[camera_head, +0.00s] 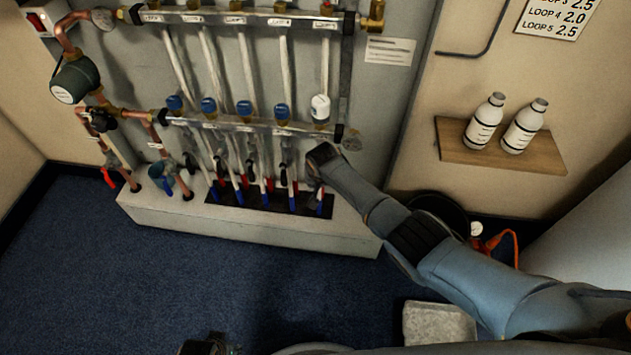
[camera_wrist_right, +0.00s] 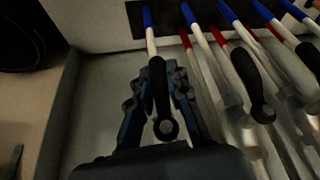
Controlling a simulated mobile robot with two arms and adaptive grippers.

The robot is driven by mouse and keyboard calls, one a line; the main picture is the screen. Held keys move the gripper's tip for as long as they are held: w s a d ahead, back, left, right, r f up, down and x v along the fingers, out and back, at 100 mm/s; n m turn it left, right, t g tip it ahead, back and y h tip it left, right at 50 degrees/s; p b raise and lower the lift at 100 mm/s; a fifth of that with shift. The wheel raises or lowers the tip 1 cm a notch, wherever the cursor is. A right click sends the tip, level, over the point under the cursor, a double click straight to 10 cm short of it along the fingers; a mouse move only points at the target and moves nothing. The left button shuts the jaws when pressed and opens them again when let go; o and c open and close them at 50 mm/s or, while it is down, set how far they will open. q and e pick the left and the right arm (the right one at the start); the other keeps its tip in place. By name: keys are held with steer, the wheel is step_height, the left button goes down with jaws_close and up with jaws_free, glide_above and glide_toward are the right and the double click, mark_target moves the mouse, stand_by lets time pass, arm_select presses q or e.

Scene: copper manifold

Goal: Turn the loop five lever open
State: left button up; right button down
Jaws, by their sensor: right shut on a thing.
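The copper manifold (camera_head: 250,127) is on the wall panel, with several pipes running down from its lower bar. The loop five lever (camera_wrist_right: 160,95) is black with a ring at its end. In the right wrist view it lies roughly in line with its white pipe with the blue end. My right gripper (camera_wrist_right: 160,72) has a finger on each side of this lever and is shut on it. In the head view my right gripper (camera_head: 318,165) is at the rightmost pipe, and my wrist hides most of the lever.
Neighbouring black levers (camera_wrist_right: 256,88) hang close beside the held one. A white ledge (camera_head: 250,233) juts out below the pipes. A wooden shelf (camera_head: 500,147) with two white bottles (camera_head: 524,126) is on the right wall.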

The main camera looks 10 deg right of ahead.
steer(key=shift+s+d, duration=0.1)
stand_by(0.4)
steer(key=c, duration=1.3)
jaws_free()
steer(key=shift+r, duration=0.1)
steer(key=v, duration=1.1)
steer(key=shift+s+r, duration=0.1)
steer(key=shift+r, duration=0.25)
